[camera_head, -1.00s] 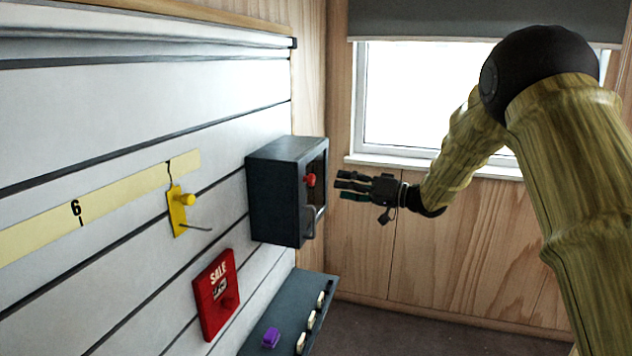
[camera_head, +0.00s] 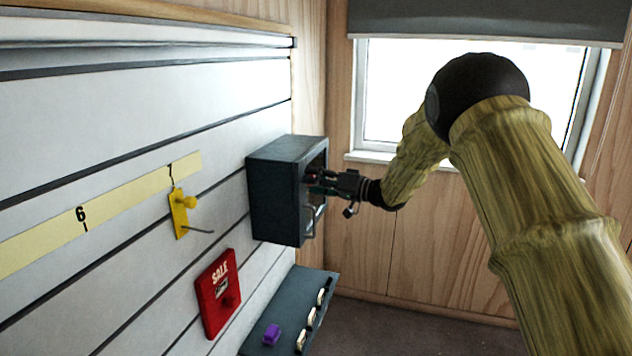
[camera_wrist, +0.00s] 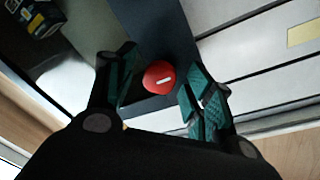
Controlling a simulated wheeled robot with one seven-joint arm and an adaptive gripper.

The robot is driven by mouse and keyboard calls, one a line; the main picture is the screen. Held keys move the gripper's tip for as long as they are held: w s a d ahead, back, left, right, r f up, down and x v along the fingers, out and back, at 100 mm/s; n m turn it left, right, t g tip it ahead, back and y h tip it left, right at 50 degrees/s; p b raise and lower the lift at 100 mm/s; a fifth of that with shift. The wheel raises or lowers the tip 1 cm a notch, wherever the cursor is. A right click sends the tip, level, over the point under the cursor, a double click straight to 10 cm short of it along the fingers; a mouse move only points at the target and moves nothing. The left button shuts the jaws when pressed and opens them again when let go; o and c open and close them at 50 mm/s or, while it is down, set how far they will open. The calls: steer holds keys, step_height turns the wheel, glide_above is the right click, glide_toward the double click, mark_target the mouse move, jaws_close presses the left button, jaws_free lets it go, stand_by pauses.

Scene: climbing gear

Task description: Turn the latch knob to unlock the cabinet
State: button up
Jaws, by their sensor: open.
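The dark grey cabinet (camera_head: 275,190) is mounted on the slatted wall, with a metal handle (camera_head: 312,222) low on its front. Its red latch knob (camera_wrist: 159,77) shows in the wrist view with a white line on its face; in the head view my fingers mostly cover it. My gripper (camera_head: 316,181) is at the cabinet's front. In the wrist view my gripper (camera_wrist: 158,82) is open, with one green-padded finger on each side of the knob. I cannot tell whether the pads touch it.
A yellow hook plate (camera_head: 180,213) and a red SALE box (camera_head: 217,294) are on the wall left of the cabinet. Below is a grey shelf (camera_head: 262,320) with a purple block (camera_head: 271,335) and several pale pieces. A window (camera_head: 395,95) is behind my arm.

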steer(key=shift+c, duration=0.4)
steer(key=c, duration=1)
steer(key=shift+o, duration=0.2)
steer(key=shift+f, duration=0.1)
steer(key=shift+w+f+n+g+y+b, duration=0.1)
steer(key=shift+n+g+y+b, duration=0.25)
steer(key=shift+n+b, duration=2.55)
steer(key=shift+s+r+n+g+y+b, duration=0.1)
steer(key=shift+n+g+y+b, duration=0.25)
steer(key=shift+n+b, duration=2.55)
steer(key=shift+w+f+n+g+y+b, duration=0.15)
steer(key=shift+n+y+b, duration=0.35)
steer(key=shift+n+b, duration=2.4)
steer(key=shift+n+p, duration=1.1)
steer(key=shift+n, duration=0.1)
